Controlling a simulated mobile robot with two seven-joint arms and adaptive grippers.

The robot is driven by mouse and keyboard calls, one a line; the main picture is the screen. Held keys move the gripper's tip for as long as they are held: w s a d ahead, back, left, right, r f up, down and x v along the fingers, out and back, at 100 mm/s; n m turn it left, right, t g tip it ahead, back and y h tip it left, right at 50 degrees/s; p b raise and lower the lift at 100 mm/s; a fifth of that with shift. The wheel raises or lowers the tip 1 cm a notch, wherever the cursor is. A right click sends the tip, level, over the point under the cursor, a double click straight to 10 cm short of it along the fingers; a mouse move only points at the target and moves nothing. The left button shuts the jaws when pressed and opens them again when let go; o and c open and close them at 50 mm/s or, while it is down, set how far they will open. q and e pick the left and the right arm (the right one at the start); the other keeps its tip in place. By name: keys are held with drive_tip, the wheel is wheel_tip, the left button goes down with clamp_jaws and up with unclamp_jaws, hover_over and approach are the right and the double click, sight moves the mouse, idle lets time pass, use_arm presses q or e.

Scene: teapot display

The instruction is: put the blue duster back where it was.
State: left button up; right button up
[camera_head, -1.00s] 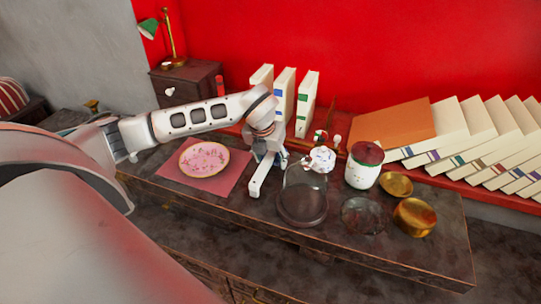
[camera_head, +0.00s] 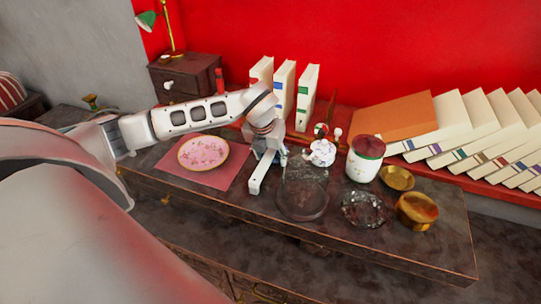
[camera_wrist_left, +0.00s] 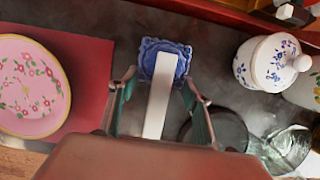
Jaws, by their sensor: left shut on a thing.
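In the head view my left gripper (camera_head: 267,155) is low over the table, between the pink plate and the glass dome. There the white handle (camera_head: 258,172) points towards the front edge, and the blue head is mostly hidden. My right gripper is not in view.
Left of the gripper, a pink plate (camera_head: 203,153) lies on a red mat (camera_head: 226,180). Close on the right are a clear glass dome (camera_head: 303,197), a small white pot (camera_head: 322,152), a glass dish (camera_head: 362,210), a red-lidded jar (camera_head: 364,160) and brass bowls. Books (camera_head: 284,90) stand behind.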

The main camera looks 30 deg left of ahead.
sight(266, 160)
use_arm(q)
drive_tip(key=shift+f, duration=0.35)
drive_tip(key=shift+s+f+b, duration=0.1)
drive_tip(key=shift+f+b, duration=0.15)
drive_tip(key=shift+b, duration=0.1)
drive_tip(key=o, duration=0.9)
drive_tip(key=shift+o, duration=1.4)
drive_tip(key=shift+f, duration=0.15)
drive_tip(key=shift+r, duration=0.2)
drive_tip(key=v, duration=1.1)
drive_tip(key=shift+r, duration=0.3)
drive_tip(key=shift+s+r, duration=0.15)
